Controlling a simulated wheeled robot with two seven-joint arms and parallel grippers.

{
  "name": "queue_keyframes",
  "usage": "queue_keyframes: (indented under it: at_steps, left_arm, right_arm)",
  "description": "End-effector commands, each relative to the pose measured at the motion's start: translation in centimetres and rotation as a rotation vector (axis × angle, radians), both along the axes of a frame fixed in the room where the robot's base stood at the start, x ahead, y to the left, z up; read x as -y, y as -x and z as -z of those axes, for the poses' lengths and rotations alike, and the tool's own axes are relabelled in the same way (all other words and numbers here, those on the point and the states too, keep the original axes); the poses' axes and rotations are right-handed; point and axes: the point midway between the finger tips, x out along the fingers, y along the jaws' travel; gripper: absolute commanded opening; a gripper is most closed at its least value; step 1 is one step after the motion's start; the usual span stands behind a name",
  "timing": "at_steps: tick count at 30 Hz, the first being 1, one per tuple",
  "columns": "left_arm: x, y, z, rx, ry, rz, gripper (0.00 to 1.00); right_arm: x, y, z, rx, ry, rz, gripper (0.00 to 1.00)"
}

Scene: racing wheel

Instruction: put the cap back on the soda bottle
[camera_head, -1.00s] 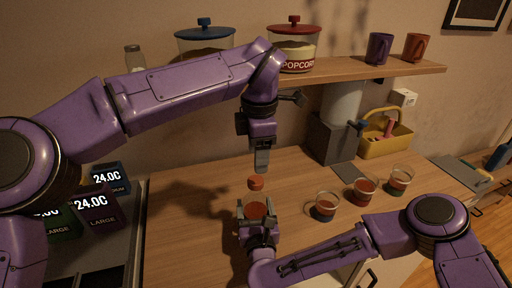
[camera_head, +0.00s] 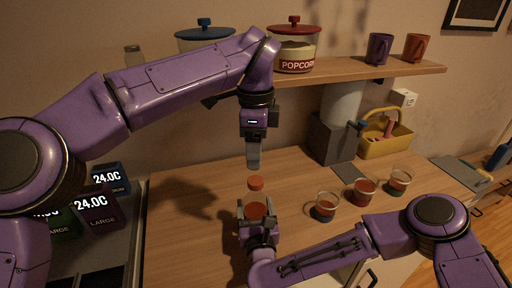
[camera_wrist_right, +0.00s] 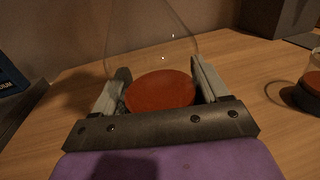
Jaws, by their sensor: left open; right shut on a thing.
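The soda bottle (camera_wrist_right: 150,45) is clear, with a red-brown disc of liquid low inside it; its top is cut off in the right wrist view. In the head view only the liquid of the bottle (camera_head: 256,211) shows plainly. My right gripper (camera_head: 257,226) is shut around the bottle's lower part, and its fingers (camera_wrist_right: 160,90) flank it. The small red cap (camera_head: 255,183) appears in line with the bottle's top; whether it is seated on the neck cannot be told. My left gripper (camera_head: 254,166) is open, pointing down just above the cap, with no cap between its fingers.
Several cups with red contents, including one (camera_head: 326,206), stand to the right. A grey dispenser (camera_head: 331,138) and a yellow basket (camera_head: 386,140) stand behind them. A wooden shelf (camera_head: 350,75) with jars and mugs hangs above.

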Motion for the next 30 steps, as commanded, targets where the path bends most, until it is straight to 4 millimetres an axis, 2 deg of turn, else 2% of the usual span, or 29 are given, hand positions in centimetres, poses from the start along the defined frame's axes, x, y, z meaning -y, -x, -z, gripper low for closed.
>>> queue_keyframes:
  at_steps: [12,24,30]
  left_arm:
    - [0.0,0.0,0.5,0.0,-0.001,-0.022,0.61]
    - [0.0,0.0,6.6,-0.002,0.0,-0.02,0.61]
    - [0.0,0.0,8.0,0.0,0.0,-0.022,0.61]
  right_arm:
    - [0.0,0.0,0.1,-0.002,0.001,0.001,0.0]
    - [0.0,0.0,0.1,-0.002,0.001,0.001,0.0]
    - [0.0,0.0,0.1,-0.002,0.001,0.001,0.0]
